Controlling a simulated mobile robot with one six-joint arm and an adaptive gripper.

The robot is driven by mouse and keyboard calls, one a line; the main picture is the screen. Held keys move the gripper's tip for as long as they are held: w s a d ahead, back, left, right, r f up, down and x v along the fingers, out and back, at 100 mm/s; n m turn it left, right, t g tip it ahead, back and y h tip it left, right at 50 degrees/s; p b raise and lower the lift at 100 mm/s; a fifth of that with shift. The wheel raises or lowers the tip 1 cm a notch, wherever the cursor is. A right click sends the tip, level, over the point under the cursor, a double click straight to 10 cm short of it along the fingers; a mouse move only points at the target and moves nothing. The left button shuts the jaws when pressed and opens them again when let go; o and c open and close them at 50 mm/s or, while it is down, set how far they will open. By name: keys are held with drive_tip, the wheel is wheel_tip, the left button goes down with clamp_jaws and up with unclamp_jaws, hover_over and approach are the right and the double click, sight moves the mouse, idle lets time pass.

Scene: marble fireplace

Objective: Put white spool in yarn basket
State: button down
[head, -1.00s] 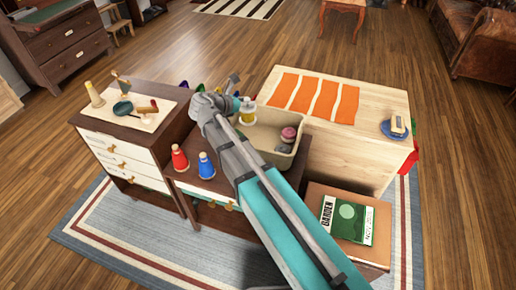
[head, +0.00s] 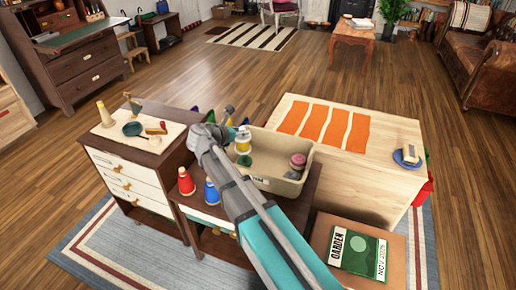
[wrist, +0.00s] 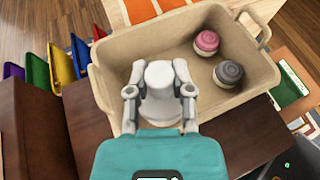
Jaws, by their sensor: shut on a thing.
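The white spool (wrist: 160,80) is between the two fingers of my gripper (wrist: 160,90), which is shut on it. In the wrist view it hangs over the left part of the beige yarn basket (wrist: 115,80). How high it is above the basket floor I cannot tell. In the head view a white and yellow piece (head: 242,146) shows beside my arm at the left end of the basket (head: 272,185); my arm hides part of that end.
A pale wooden chest (head: 375,175) with orange stripes is to the right. A drawer cabinet (head: 125,180) is to the left. Coloured folders (wrist: 38,70) stand left of the basket.

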drive_tip(key=w+d+f+b, duration=0.5)
drive_tip(key=w+f+b, duration=0.3)
drive_tip(key=w, duration=0.2)
drive_tip(key=shift+w+f, duration=0.2)
drive_tip(key=shift+w, duration=0.1)
drive_tip(key=shift+f, duration=0.1)
drive_tip(key=shift+w+d+f+b, duration=0.1)
drive_tip(key=shift+w+f+b, duration=0.1)
drive_tip(key=shift+f+b, duration=0.8)
drive_tip(key=shift+w+d+f+b, duration=0.1)
drive_tip(key=shift+w+f+b, duration=0.05)
drive_tip(key=shift+f+b, duration=0.85)
drive_tip(key=shift+f+b, duration=0.5)
drive_tip(key=shift+b, duration=0.1)
drive_tip(key=c, duration=0.5)
unclamp_jaws()
